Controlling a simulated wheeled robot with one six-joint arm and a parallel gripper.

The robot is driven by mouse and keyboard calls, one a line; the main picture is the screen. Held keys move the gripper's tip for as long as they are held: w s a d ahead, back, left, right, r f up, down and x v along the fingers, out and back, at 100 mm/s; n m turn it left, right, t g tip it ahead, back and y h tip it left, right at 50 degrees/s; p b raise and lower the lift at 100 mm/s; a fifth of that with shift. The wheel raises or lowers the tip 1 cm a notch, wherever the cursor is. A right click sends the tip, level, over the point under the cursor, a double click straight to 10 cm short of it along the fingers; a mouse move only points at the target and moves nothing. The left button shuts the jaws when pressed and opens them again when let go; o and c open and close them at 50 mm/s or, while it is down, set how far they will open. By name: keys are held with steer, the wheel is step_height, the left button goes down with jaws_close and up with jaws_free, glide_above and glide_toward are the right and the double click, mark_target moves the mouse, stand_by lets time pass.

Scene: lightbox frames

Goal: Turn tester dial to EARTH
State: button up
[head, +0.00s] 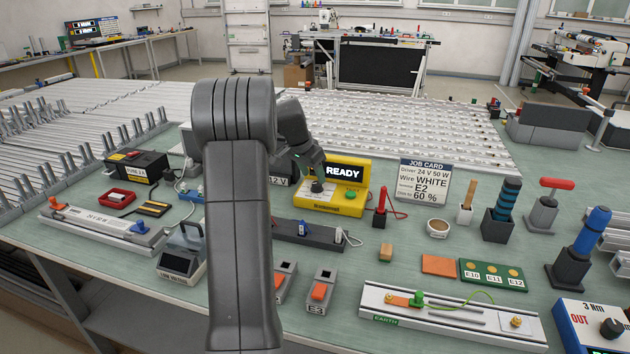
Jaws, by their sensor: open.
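My gripper (314,172) is at the tester's left side, right above the dial, pointing down and open. It is small and partly merged with the dark arm behind it. I cannot tell whether the fingers are around the dial or just above it.
A job card (424,182) stands right of the tester. A red probe (381,207) with a red lead stands between them. A dark grey strip (310,235) lies in front. My arm hides part of the bench left of the tester.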

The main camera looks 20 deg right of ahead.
mark_target(316, 183)
steer(key=v, duration=1)
steer(key=shift+f, duration=0.1)
steer(key=x, duration=1.4)
